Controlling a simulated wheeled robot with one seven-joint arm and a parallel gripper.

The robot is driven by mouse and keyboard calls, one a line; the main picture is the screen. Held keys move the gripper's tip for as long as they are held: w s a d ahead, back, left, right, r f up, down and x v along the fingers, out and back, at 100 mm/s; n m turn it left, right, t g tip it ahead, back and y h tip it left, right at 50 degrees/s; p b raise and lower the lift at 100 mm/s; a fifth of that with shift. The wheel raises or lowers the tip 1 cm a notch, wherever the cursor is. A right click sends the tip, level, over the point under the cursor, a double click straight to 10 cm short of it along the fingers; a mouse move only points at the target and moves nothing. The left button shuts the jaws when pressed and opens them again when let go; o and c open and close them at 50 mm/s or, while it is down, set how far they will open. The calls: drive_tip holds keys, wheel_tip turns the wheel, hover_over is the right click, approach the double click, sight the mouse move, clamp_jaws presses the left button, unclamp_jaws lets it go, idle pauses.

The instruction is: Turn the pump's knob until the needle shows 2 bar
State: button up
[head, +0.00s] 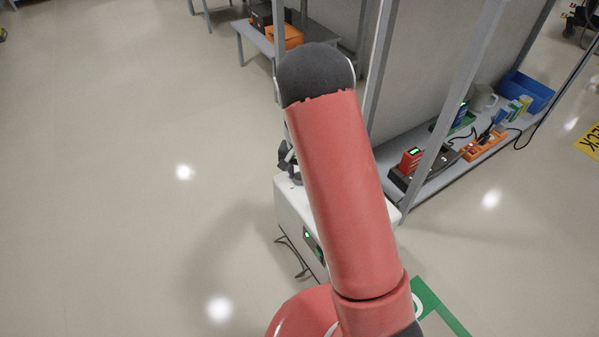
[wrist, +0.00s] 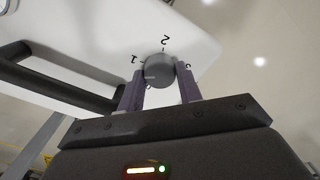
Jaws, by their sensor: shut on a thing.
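The pump is a white box (head: 291,207), partly hidden behind my arm in the head view; its white top also shows in the wrist view (wrist: 100,35). A round grey knob (wrist: 160,68) sits on it, with printed marks "1" on its left and "2" above it. A third mark at its right is partly hidden by a finger. My gripper (wrist: 161,86) is shut on the knob, one finger on each side. I cannot make out a needle or its reading.
A black handle (wrist: 60,75) stands beside the knob at the left. In the head view, a grey shelf (head: 432,182) with chargers and a blue bin (head: 527,92) stands to the right of the pump.

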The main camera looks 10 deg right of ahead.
drive_tip(key=o, duration=1)
drive_tip(key=shift+r+p, duration=0.4)
drive_tip(key=shift+r, duration=3.55)
wheel_tip(320, 180, up, 10)
drive_tip(key=n+t, duration=0.1)
hover_over(300, 176)
drive_tip(key=s, duration=0.5)
drive_tip(key=s+r+n+t+y+p, duration=0.1)
drive_tip(key=s+r+n+t, duration=0.1)
drive_tip(key=s+r, duration=0.65)
drive_tip(key=s+r+n+t+h+p, duration=0.1)
drive_tip(key=s+r, duration=0.4)
drive_tip(key=s, duration=1)
drive_tip(key=shift+a+r+n+t, duration=0.2)
drive_tip(key=shift+r+n+t, duration=0.15)
drive_tip(key=shift+n+t, duration=0.5)
